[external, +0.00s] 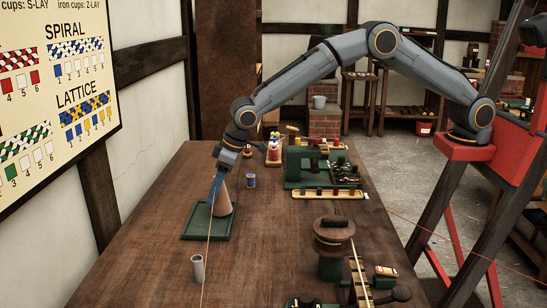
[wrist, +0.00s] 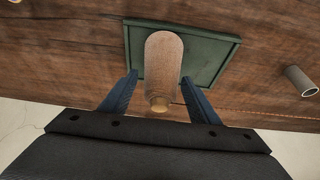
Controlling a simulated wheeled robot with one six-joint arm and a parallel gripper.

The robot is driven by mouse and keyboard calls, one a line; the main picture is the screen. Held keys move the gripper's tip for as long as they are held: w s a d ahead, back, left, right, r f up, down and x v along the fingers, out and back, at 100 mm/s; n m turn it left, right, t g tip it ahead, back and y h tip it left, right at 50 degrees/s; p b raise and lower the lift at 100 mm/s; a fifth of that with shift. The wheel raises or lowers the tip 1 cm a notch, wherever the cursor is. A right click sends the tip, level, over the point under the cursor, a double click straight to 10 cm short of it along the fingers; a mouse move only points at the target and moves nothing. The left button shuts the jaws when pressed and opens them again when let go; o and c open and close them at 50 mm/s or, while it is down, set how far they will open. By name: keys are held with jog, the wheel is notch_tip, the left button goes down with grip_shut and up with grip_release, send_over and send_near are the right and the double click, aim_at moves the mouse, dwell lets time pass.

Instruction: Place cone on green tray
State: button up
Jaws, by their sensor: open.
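The tan cone (external: 223,201) stands upright on the green tray (external: 203,233), on the left side of the workbench. In the wrist view the cone (wrist: 164,62) is seen from above, with its narrow top towards me and the tray (wrist: 225,52) beneath it. My gripper (external: 214,186) is at the cone's upper part. Its two blue fingers (wrist: 158,77) are apart, one on each side of the cone, with visible gaps. Nothing shows held between them.
A grey cylinder (external: 197,268) stands in front of the tray. A blue spool (external: 251,181) stands behind it to the right. A green rack (external: 294,166) and a round wooden-topped device (external: 333,230) occupy the bench's right side. The bench between tray and device is clear.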

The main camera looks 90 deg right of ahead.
jog(key=shift+r, duration=0.65)
jog(key=b+v, duration=0.2)
jog(key=v, duration=0.9)
jog(key=shift+s+b, duration=0.3)
jog(key=shift+b, duration=0.05)
jog(key=s+d+f+g, duration=0.1)
jog(key=s+d+f, duration=0.2)
jog(key=s, duration=1.2)
jog(key=s+d+f+g, duration=0.1)
jog(key=s+d+f, duration=0.2)
jog(key=s, duration=1.2)
jog(key=s+d+f+g, duration=0.2)
jog(key=s+d, duration=0.5)
jog(key=s, duration=0.7)
jog(key=shift+s+d+f, duration=0.3)
jog(key=shift+s+f, duration=0.1)
jog(key=shift+f, duration=0.35)
